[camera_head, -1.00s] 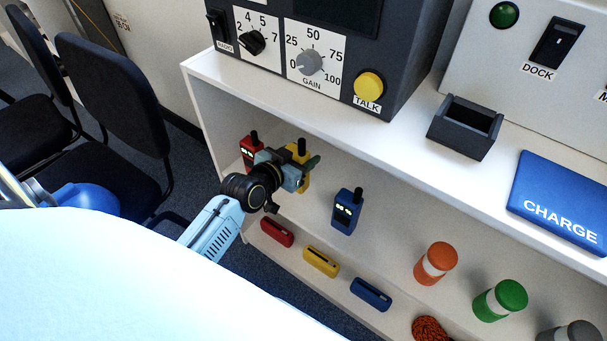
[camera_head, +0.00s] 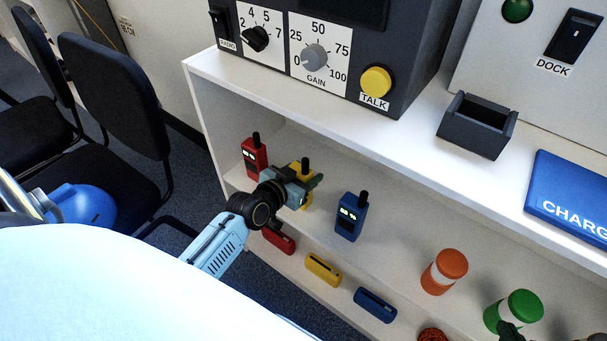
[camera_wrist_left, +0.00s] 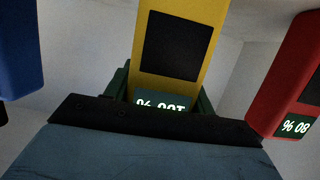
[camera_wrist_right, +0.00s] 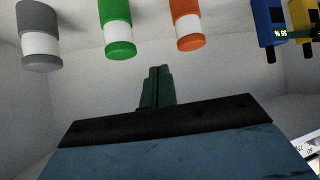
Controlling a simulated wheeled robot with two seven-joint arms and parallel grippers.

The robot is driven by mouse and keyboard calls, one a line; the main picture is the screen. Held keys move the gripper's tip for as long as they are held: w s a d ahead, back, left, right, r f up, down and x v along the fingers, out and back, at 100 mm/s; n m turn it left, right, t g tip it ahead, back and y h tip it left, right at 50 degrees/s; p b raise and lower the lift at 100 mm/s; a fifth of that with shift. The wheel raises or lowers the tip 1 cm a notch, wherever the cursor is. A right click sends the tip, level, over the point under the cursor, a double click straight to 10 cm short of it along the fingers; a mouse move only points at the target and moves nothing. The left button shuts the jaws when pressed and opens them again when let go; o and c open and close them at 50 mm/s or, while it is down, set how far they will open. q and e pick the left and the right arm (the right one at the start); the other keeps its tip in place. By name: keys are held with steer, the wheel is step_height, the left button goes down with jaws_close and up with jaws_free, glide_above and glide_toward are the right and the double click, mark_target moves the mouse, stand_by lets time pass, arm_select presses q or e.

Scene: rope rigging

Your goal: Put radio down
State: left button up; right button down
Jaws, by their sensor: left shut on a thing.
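The yellow radio (camera_head: 305,173) is upright on or just above the upper inner shelf, between the red radio (camera_head: 254,158) and the blue radio (camera_head: 350,216). I cannot tell whether its base touches the shelf. My left gripper (camera_head: 304,187) is shut on the yellow radio and hides its lower part. In the left wrist view the yellow radio (camera_wrist_left: 182,40) sits between the green fingers. My right gripper (camera_head: 508,332) barely shows at the bottom right. In the right wrist view its fingers (camera_wrist_right: 157,88) are together and empty.
Red, yellow (camera_head: 323,269) and blue (camera_head: 375,304) holders lie along the lower shelf. Orange (camera_head: 444,271) and green (camera_head: 513,311) canisters stand to the right. An open dark box (camera_head: 477,126) and the radio console (camera_head: 330,50) are on the top. Chairs stand at left.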

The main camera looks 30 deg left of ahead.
arm_select(q)
steer(key=shift+r, duration=0.1)
steer(key=o, duration=1.3)
steer(key=shift+f, duration=0.2)
steer(key=shift+c, duration=0.2)
steer(key=shift+r, duration=0.1)
